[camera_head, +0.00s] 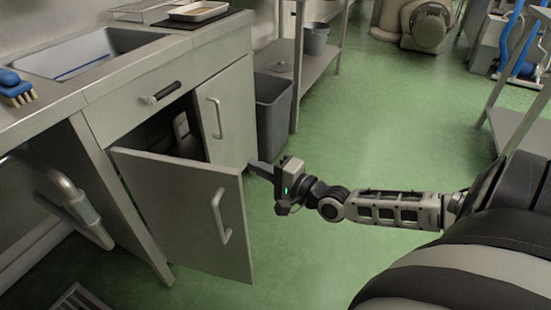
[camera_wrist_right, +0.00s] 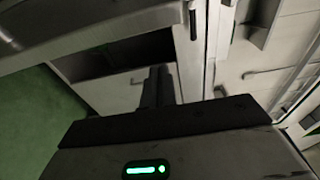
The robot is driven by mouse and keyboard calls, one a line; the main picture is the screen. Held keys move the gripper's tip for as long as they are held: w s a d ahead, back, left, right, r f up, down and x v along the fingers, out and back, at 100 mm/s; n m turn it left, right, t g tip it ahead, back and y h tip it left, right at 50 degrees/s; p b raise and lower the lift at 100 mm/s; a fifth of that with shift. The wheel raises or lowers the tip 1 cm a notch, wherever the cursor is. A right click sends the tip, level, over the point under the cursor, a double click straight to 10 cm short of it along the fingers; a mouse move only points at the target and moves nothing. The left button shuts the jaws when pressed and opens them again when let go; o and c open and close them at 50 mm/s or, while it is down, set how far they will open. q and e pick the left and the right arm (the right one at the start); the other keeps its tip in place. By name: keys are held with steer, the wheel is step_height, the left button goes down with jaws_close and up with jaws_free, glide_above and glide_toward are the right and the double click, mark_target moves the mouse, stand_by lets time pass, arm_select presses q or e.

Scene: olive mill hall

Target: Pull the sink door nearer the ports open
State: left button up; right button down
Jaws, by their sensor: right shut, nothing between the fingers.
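The sink cabinet has two grey doors under a steel sink (camera_head: 85,55). The left door (camera_head: 180,205) stands swung out, with its bar handle (camera_head: 221,216) facing the front right, and a dark gap shows behind it. The right door (camera_head: 232,105) looks closed, with its handle (camera_head: 215,118) upright. My right gripper (camera_head: 258,166) is shut and empty, by the upper free corner of the open door; I cannot tell if it touches. Its dark fingers also show in the right wrist view (camera_wrist_right: 158,86). My left gripper is not in view. I see nothing clearly marked as ports.
A grey bin (camera_head: 272,112) stands right of the cabinet, beside a steel shelf table (camera_head: 300,65). A blue brush (camera_head: 16,90) and a pale tray (camera_head: 198,11) lie on the counter. A pipe (camera_head: 75,200) runs at the left. Green floor (camera_head: 340,130) is clear in the middle.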

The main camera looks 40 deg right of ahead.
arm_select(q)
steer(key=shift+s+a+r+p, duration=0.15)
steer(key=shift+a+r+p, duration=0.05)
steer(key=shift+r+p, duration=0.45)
arm_select(e)
steer(key=a, duration=0.1)
steer(key=s+a, duration=0.1)
steer(key=a, duration=0.1)
steer(key=shift+s+a, duration=0.2)
steer(key=shift+a, duration=0.1)
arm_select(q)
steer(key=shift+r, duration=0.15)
